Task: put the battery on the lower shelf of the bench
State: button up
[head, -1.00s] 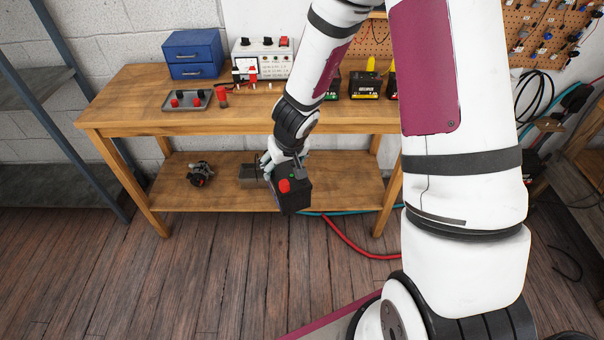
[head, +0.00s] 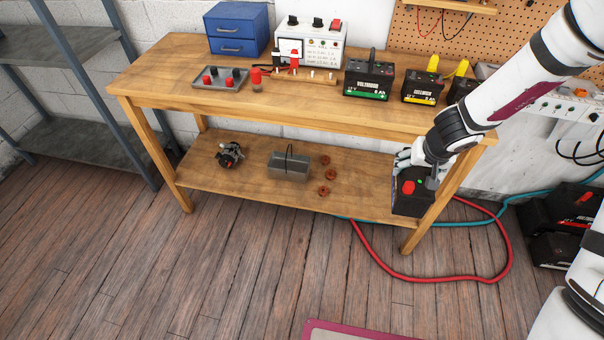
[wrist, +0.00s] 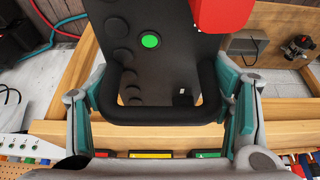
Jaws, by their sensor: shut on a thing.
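The battery (head: 408,199) is dark with a red terminal cap and a green dot on top. My gripper (head: 425,165) is shut on it. In the wrist view the battery (wrist: 150,75) fills the middle, and its black handle lies between the two fingers of my gripper (wrist: 165,105). In the head view the battery hangs in front of the bench's right end, near the height of the lower shelf (head: 240,185). Whether it touches the shelf or the leg, I cannot tell. The bench (head: 280,112) has a wooden top above that shelf.
The lower shelf holds a small motor-like part (head: 230,155), a grey box with a handle (head: 289,166) and several copper-coloured rings (head: 324,175). Shelf space right of the rings looks clear. More batteries (head: 369,80) stand on the top. A red hose (head: 440,278) lies on the floor.

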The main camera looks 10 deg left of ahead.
jog(key=w+a+r+b+x, duration=0.1)
jog(key=a+b+x, duration=0.2)
jog(key=b+x, duration=1)
jog(key=w+a+b+x, duration=0.2)
jog(key=b+x, duration=0.4)
jog(key=x, duration=1.3)
jog(key=w+a+r+b+x, duration=0.1)
jog(key=a+b+x, duration=0.2)
jog(key=b+x, duration=0.95)
jog(key=w+d+f+b, duration=0.1)
jog(key=w+d+f, duration=0.3)
jog(key=w, duration=0.3)
jog(key=w+d+f+b, duration=0.2)
jog(key=w+d+f, duration=0.2)
jog(key=w, duration=0.3)
jog(key=shift+w+d+b, duration=0.3)
jog(key=shift+d, duration=0.45)
jog(key=o, duration=1.9)
jog(key=shift+s+f, duration=0.25)
jog(key=shift+o, duration=0.2)
